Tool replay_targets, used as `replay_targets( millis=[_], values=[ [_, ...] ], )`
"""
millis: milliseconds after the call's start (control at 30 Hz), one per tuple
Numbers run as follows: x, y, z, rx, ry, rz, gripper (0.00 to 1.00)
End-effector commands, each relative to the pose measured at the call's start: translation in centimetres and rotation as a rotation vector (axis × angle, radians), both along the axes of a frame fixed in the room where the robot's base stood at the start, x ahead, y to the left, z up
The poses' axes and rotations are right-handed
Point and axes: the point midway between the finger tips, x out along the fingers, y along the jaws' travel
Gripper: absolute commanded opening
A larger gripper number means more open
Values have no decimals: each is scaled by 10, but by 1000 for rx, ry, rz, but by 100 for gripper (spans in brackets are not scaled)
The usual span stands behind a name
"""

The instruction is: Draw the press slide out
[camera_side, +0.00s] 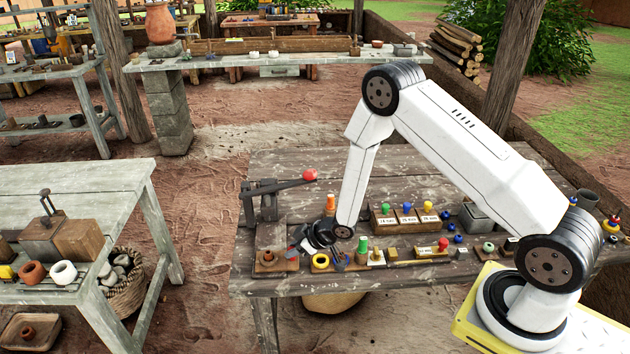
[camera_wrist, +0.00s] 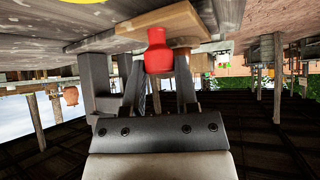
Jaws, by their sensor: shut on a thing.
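The press (camera_side: 262,205) is dark metal with a long lever ending in a red ball (camera_side: 310,175). It stands at the left end of the wooden bench in the side view. The wooden press slide (camera_side: 268,264) lies in front of it, with a small brown piece on top. My gripper (camera_side: 299,243) is low at the slide's right end. In the wrist view, my gripper (camera_wrist: 150,80) is shut on the slide's red handle (camera_wrist: 157,52); the wooden board (camera_wrist: 165,22) shows behind it. The handle is mostly hidden in the side view.
A yellow ring (camera_side: 320,261) and a green-topped peg (camera_side: 362,246) stand close right of my gripper. Labelled wooden blocks (camera_side: 405,217) with coloured knobs stand further right. An orange-topped peg (camera_side: 331,203) is behind. A grey side table (camera_side: 75,190) stands left, across a gap.

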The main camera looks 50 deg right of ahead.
Motion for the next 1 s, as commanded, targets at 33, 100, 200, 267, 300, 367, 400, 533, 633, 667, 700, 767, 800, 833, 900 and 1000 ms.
replay_targets(
  millis=[33,100,200,267,300,367,400,533,633,667,700,767,800,833,900,1000],
  values=[
    [-3,4,-1,2,3,13,0],
    [-4,5,-1,2,4,15,0],
    [-4,5,-1,3,4,17,0],
    [-4,6,-1,3,4,17,56],
    [-4,5,-1,3,5,16,69],
    [-4,5,-1,3,5,15,73],
    [-4,4,-1,3,5,13,73],
    [-3,4,-1,3,4,11,73],
    [-3,3,0,2,4,9,73],
    [-3,3,0,2,4,9,73],
    [-3,2,0,2,4,9,73],
    [-4,2,2,3,3,8,73],
    [-5,1,3,3,3,8,73],
    [-6,1,4,3,3,8,73],
    [-9,-1,8,3,2,8,73],
    [-14,-3,14,2,3,8,73]
  ],
)
